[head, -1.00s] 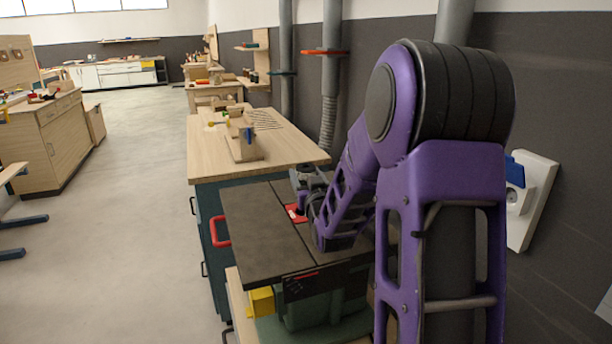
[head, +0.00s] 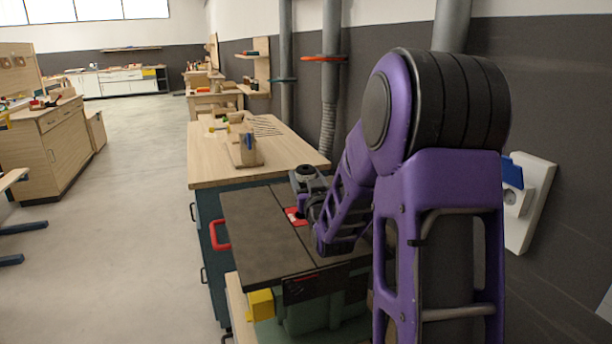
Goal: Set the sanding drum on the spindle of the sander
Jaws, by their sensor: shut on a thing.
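The sander has a dark flat table top (head: 258,236) with a red insert (head: 292,213) near its right rear part. A small pale spot shows on the insert; I cannot tell whether it is the spindle. My purple arm reaches down over the right side of the sander. Its grey wrist is above the rear right of the table, beside the red insert. My gripper (head: 303,206) is small, dark and partly hidden below the wrist, close over the insert. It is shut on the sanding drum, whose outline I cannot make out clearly. Any contact between drum and spindle is hidden.
A wooden workbench (head: 222,173) with a wooden block stand (head: 246,150) adjoins the sander's rear.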

